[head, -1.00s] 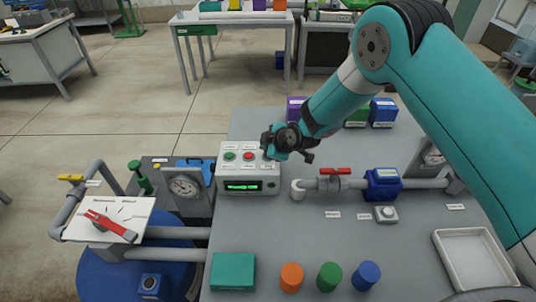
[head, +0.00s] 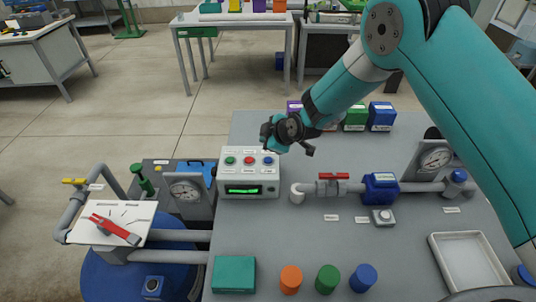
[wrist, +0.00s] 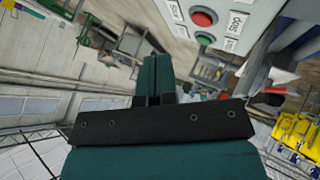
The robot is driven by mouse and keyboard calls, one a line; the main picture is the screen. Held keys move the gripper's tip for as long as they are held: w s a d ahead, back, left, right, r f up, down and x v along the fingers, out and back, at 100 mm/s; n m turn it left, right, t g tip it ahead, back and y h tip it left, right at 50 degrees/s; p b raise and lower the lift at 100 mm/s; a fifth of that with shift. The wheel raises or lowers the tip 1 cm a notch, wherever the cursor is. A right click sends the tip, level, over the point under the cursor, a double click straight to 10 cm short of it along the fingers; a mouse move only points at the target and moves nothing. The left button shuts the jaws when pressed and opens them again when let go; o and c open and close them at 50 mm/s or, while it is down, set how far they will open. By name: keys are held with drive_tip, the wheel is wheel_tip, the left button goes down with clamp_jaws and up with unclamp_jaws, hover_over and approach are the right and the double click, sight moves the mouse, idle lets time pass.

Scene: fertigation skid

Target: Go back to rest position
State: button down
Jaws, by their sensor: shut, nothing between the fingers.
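My gripper (head: 270,140) is at the end of the teal arm in the head view. It is just above the right end of the grey control box (head: 249,179), apart from it. The box has a green, a red and a blue button (head: 268,160) on top and a lit green display on its front. In the wrist view my gripper's fingers (wrist: 155,75) are together with nothing between them. The red button (wrist: 204,18) and part of the box show at the top there.
Below the arm are a pipe with a red-handled valve (head: 333,177) and a blue meter (head: 380,189). Orange, green and blue cylinders (head: 364,277) stand at the front, beside a teal box (head: 233,273). A white tray (head: 470,262) is at right. Several small boxes (head: 381,116) stand behind.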

drive_tip(key=s+d+r+m+g+b, duration=0.1)
drive_tip(key=s+d+r+m+g, duration=0.15)
drive_tip(key=s+r, duration=0.45)
drive_tip(key=s+d+r+m+g, duration=0.1)
drive_tip(key=s+d+r+m, duration=0.15)
drive_tip(key=s+r, duration=0.45)
drive_tip(key=s+d+r+m+g, duration=0.1)
drive_tip(key=s+d+r, duration=0.2)
drive_tip(key=s, duration=0.4)
drive_tip(key=s+d+r+m+g+h+b, duration=0.1)
drive_tip(key=s+d+r+m, duration=0.1)
drive_tip(key=s, duration=0.6)
drive_tip(key=s+d+r+m+g+h, duration=0.1)
drive_tip(key=s+d+r+m, duration=0.1)
drive_tip(key=s+d+r, duration=0.2)
drive_tip(key=s+d, duration=0.1)
drive_tip(key=s, duration=0.2)
drive_tip(key=shift+s+r, duration=0.3)
drive_tip(key=c, duration=1.8)
unclamp_jaws()
